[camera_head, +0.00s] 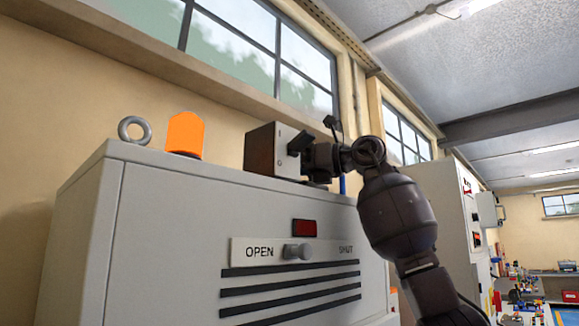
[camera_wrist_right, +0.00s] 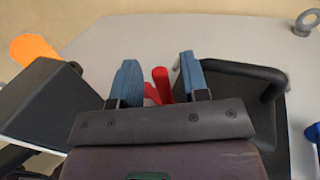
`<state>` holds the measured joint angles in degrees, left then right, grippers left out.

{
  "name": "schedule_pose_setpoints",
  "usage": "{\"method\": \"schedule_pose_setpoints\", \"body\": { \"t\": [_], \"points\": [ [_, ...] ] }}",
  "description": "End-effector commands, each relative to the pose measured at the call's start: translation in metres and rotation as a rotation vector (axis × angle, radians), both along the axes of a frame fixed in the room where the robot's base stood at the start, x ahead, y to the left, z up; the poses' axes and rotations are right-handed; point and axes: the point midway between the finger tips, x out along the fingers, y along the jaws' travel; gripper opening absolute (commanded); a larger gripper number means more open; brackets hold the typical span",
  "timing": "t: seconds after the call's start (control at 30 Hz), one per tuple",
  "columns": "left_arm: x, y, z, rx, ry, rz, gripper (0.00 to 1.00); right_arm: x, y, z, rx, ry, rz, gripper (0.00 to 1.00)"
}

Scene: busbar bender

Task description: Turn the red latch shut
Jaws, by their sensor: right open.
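The red latch (camera_wrist_right: 160,86) shows in the right wrist view as a short red bar with a lower part running left. It lies between the two blue-padded fingers of my right gripper (camera_wrist_right: 160,82), which is open around it. I cannot tell whether a finger touches it. In the head view my right gripper (camera_head: 316,157) is at the top of the grey cabinet (camera_head: 190,215), beside a dark box with a light face (camera_head: 262,150). The latch is hidden there. My left gripper is not in view.
An orange block (camera_head: 185,134) and a metal lifting ring (camera_head: 134,130) stand on the cabinet top. The cabinet front has a plate marked OPEN and SHUT with a knob (camera_head: 297,251) and a red rectangle (camera_head: 304,228). In the wrist view a black handle (camera_wrist_right: 278,88) is close right of the fingers.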

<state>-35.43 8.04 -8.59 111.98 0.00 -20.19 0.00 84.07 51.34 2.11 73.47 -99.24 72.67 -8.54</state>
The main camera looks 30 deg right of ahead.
Motion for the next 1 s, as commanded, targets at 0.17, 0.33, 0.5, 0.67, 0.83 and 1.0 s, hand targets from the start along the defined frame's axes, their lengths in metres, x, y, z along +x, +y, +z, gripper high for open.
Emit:
{"method": "schedule_pose_setpoints", "body": {
  "t": [0.17,0.33,0.5,0.67,0.83,1.0],
  "points": [
    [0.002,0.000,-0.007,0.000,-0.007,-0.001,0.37,-0.023,-0.022,-0.001,-0.001,-0.003,-0.005,0.41],
    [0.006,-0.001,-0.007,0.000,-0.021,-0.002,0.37,-0.046,-0.043,-0.002,-0.001,-0.002,-0.005,0.41],
    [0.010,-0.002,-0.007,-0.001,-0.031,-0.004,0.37,-0.063,-0.058,-0.001,0.001,-0.001,-0.003,0.41],
    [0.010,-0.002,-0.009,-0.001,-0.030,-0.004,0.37,-0.071,-0.064,-0.001,0.000,0.000,-0.001,0.41],
    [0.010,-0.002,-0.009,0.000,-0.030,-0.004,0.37,-0.073,-0.066,0.000,0.000,0.000,-0.001,0.41],
    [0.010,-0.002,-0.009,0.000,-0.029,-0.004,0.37,-0.073,-0.066,0.000,0.000,0.000,0.000,0.37]
  ]
}}
